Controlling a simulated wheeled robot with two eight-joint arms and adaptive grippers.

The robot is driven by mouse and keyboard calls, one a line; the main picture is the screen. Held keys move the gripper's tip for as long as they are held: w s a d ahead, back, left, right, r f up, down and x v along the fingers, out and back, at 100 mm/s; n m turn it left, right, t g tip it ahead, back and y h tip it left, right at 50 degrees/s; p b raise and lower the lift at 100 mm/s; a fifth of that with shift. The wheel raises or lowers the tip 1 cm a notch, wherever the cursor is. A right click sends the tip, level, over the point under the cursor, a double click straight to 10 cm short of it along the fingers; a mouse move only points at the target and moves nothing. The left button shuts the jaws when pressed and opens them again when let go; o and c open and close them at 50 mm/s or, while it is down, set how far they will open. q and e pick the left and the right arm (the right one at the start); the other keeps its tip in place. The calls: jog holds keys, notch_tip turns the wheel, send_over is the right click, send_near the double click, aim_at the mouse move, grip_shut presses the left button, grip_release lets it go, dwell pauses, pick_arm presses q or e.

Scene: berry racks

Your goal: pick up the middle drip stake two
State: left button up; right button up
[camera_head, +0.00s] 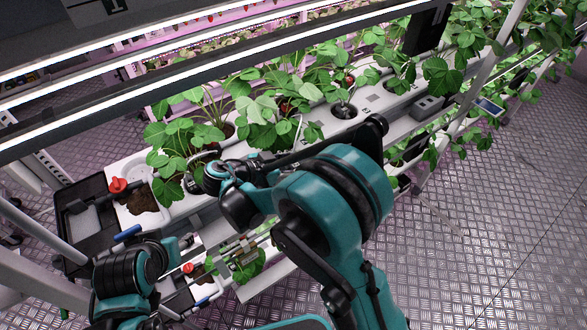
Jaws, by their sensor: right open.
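A white trough (347,124) holds several strawberry plants in dark round openings. My right gripper (203,180) is at the leafy plant (178,148) near the trough's left end, and its jaws are open. Leaves and my own wrist partly hide the jaws. A thin pale line (205,153) curves beside this plant; I cannot tell whether it belongs to a drip stake. No drip stake can be clearly picked out among the leaves. My left arm is at the lower left; its gripper (183,243) shows small and dark, with its opening unclear.
A black tray (68,192) and a red-capped valve (118,186) are at the trough's left end. A lower shelf (262,284) with leaves runs below. A bright lamp bar (190,73) crosses above the plants. The patterned metal floor (480,230) at right is free.

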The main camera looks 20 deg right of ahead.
jog(key=shift+x, duration=0.8)
jog(key=c, duration=0.7)
jog(key=shift+c, duration=0.5)
